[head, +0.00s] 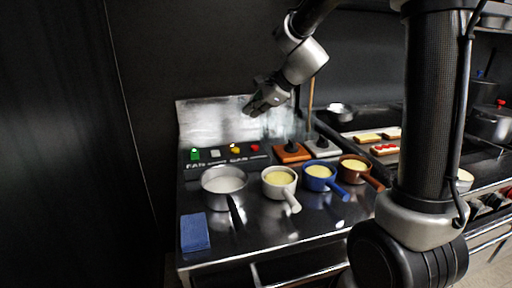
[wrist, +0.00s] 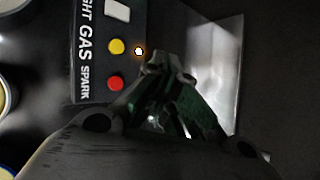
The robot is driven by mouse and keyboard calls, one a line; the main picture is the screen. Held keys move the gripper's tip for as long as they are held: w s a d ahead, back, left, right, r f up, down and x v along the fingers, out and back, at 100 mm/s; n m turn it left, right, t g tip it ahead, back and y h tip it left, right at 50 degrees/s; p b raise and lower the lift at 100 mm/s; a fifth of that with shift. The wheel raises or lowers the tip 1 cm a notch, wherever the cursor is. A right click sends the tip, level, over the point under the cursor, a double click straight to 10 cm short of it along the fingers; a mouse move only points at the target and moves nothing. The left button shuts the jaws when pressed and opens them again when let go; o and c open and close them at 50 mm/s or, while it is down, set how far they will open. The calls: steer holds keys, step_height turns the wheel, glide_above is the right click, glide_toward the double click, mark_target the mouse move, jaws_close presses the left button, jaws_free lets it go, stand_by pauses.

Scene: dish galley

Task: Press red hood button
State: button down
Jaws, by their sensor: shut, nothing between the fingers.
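The red button (head: 255,148) is at the right end of a dark button panel (head: 222,160) at the back of the counter. It also shows in the wrist view (wrist: 115,83), beside the word SPARK. My gripper (head: 252,108) is shut and empty, held above the panel in front of the metal backsplash. In the wrist view my fingertips (wrist: 168,70) are to the right of the red button and do not cover it. I see no contact with the button.
The panel also has a yellow button (wrist: 117,46), a white button (head: 215,153) and a green button (head: 194,155). A small light (wrist: 139,51) glows by the yellow one. Several pans, including a blue pan (head: 318,172), stand in front. A blue sponge (head: 195,232) lies front left.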

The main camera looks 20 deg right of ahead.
mark_target(253, 147)
steer(key=shift+f, duration=4.45)
steer(key=shift+f, duration=0.4)
steer(key=shift+f, duration=0.45)
steer(key=shift+r, duration=0.9)
steer(key=shift+r, duration=0.1)
steer(key=shift+r, duration=2.4)
